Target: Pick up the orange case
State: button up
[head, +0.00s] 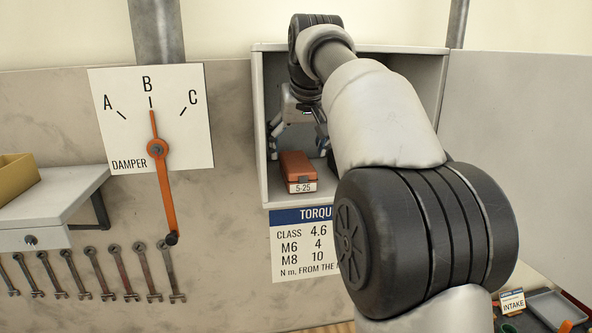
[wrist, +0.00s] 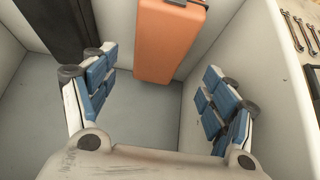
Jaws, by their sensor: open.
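The orange case (head: 297,168) lies on the floor of an open wall cabinet (head: 259,130), with a label reading 5-25 on its front end. It also shows at the top of the wrist view (wrist: 168,42), close to a cabinet wall, its far end cut off by the frame edge. My gripper (head: 300,130) is inside the cabinet, above the case. In the wrist view my gripper (wrist: 160,103) has its blue-padded fingers wide apart with nothing between them. The case is apart from both fingers.
A dark case (wrist: 62,35) stands beside the orange case in the cabinet. The cabinet door (head: 520,150) is swung open to the right. A damper dial (head: 150,120) with an orange pointer and several hanging wrenches (head: 125,275) are on the wall at left.

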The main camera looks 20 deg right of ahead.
aim_at(297, 160)
jog(key=x, duration=0.4)
jog(key=shift+s+d+f, duration=0.15)
jog(key=shift+f, duration=0.1)
jog(key=shift+x, duration=0.8)
jog(key=shift+w+f, duration=0.1)
jog(key=shift+w, duration=0.15)
jog(key=shift+s, duration=0.2)
jog(key=shift+c, duration=1.4)
jog(key=shift+w, duration=0.15)
jog(key=c, duration=1.2)
jog(key=shift+c, duration=0.4)
jog(key=shift+r, duration=0.3)
